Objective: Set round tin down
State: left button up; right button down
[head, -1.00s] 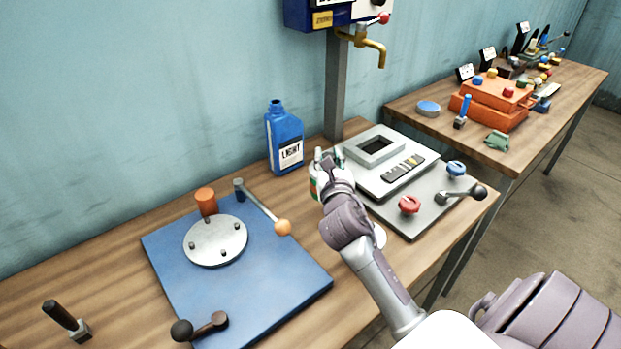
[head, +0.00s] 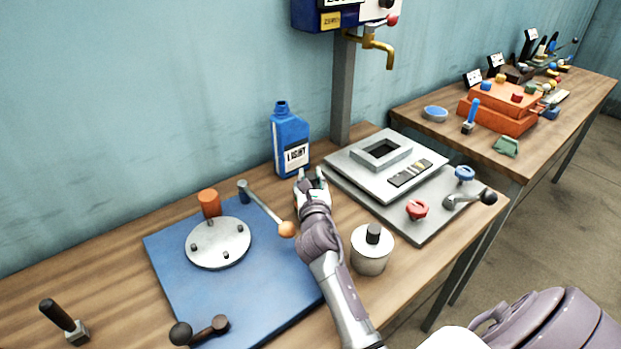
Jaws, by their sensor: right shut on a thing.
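My right gripper (head: 312,177) is shut on a small round tin (head: 299,192), of which only bits of a pale side with green show. The gripper and wrist hide most of the tin. It is in front of the blue LIGHT bottle (head: 289,142), between the blue board and the grey scale. Whether the tin's base touches the wooden bench (head: 345,205) cannot be seen. My left gripper is out of view.
A grey canister with a black knob (head: 370,255) stands right of my forearm. The blue board (head: 200,285) with a lever is to the left. The scale (head: 350,178) with red and blue knobs is to the right. A brass tap (head: 380,45) hangs above.

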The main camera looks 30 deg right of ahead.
jog(key=c, duration=1.3)
grip_release()
jog(key=shift+f, duration=0.2)
jog(key=o, duration=0.5)
jog(key=shift+c, duration=0.2)
jog(key=shift+r, duration=0.1)
jog(key=shift+r, duration=0.25)
jog(key=b+v, duration=0.1)
jog(key=v, duration=1.1)
